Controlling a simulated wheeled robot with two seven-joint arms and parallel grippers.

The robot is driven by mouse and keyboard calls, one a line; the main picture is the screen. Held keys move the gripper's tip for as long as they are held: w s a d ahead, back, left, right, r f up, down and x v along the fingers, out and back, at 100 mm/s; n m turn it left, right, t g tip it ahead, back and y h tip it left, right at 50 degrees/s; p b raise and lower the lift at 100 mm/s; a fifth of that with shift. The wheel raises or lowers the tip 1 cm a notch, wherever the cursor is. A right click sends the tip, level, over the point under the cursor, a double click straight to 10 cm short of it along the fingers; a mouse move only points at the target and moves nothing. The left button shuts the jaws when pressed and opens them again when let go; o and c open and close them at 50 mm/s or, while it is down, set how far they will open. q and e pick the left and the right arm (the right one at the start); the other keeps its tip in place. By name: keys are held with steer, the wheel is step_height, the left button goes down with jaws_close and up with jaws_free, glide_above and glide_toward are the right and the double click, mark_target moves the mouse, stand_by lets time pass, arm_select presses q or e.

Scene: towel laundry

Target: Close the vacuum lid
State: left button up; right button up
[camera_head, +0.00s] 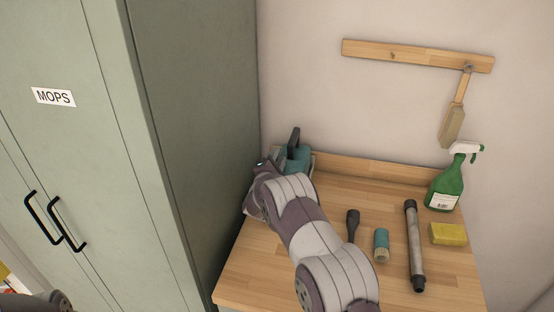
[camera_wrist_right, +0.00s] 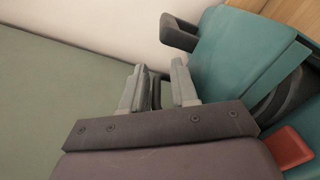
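The vacuum (camera_head: 296,157), teal with a dark handle (camera_head: 294,137), stands at the back left of the wooden table beside the cabinet. In the right wrist view its teal body (camera_wrist_right: 225,55) fills the upper right, with a dark rounded part and a red piece (camera_wrist_right: 288,148) at the right edge. I cannot tell for certain which teal panel is the lid or how far it stands open. My right gripper (camera_wrist_right: 158,85) is beside the vacuum, its fingers apart; a small dark piece shows between them. In the head view my right arm hides much of the vacuum. My left gripper is not visible.
A green cabinet labelled MOPS (camera_head: 180,90) stands close on the left. On the table (camera_head: 255,270) are a dark brush (camera_head: 352,224), a teal-and-beige brush (camera_head: 381,245), a grey tube (camera_head: 414,245), a yellow sponge (camera_head: 448,234) and a green spray bottle (camera_head: 446,186). A wooden rack (camera_head: 415,55) hangs above.

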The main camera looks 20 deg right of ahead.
steer(key=shift+s+a+f, duration=0.45)
steer(key=shift+s+f, duration=0.05)
steer(key=b+v, duration=0.2)
steer(key=v, duration=0.9)
steer(key=shift+s+r+b, duration=0.25)
steer(key=shift+r+b, duration=0.15)
steer(key=shift+a, duration=0.1)
